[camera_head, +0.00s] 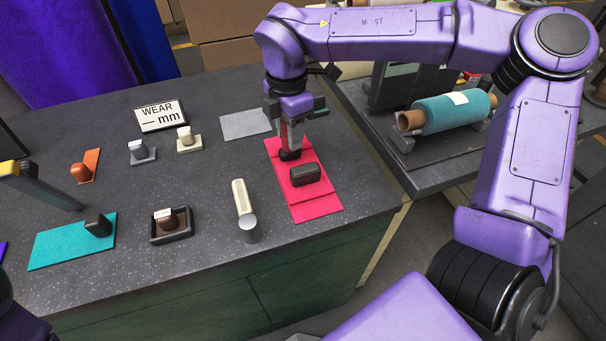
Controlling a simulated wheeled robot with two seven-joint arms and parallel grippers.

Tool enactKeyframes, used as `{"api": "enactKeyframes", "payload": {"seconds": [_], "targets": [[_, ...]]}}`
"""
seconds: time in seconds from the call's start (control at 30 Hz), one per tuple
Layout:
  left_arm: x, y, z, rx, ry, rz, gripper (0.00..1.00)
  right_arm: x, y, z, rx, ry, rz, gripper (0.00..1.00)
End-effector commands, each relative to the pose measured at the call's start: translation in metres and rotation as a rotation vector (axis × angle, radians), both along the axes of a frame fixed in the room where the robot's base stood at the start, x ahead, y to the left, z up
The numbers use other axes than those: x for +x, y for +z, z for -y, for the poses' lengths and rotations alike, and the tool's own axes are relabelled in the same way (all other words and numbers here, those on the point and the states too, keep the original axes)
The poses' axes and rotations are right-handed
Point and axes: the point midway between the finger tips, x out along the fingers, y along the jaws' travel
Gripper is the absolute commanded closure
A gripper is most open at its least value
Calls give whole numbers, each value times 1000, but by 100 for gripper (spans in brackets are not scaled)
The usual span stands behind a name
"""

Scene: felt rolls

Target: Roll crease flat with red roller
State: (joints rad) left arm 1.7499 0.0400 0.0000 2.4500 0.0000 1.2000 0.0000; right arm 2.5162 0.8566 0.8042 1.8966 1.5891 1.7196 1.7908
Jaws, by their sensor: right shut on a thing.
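A bright pink-red felt strip (318,207) lies on the dark speckled counter, with a raised line like a crease across its lower half. A black block (306,174) rests on the strip, above that line. My right gripper (291,121) is over the strip's far end, shut on the red roller (285,137), whose red part shows between the fingers. The roller's dark lower end is at the felt, beyond the black block; I cannot tell whether it presses on it. My left gripper is not in view.
Farther left are a black tray (171,238), a teal felt piece (62,246) and small handled blocks. A grey sheet (246,124) and a WEAR sign (160,116) lie behind. A teal roll (450,112) sits on the right bench.

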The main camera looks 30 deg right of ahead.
Motion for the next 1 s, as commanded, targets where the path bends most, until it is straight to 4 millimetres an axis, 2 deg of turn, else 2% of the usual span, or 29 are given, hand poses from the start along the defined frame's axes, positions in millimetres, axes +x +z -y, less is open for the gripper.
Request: {"api": "enactKeyframes", "payload": {"seconds": [0.4, 0.7, 1.0], "targets": [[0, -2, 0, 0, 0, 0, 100, 1, -1, -5, 0, 0, -2, 100], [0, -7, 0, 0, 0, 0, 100, 5, 0, -24, 0, 0, -2, 100], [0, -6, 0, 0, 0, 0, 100, 5, 1, -25, 1, 0, -1, 100]]}}
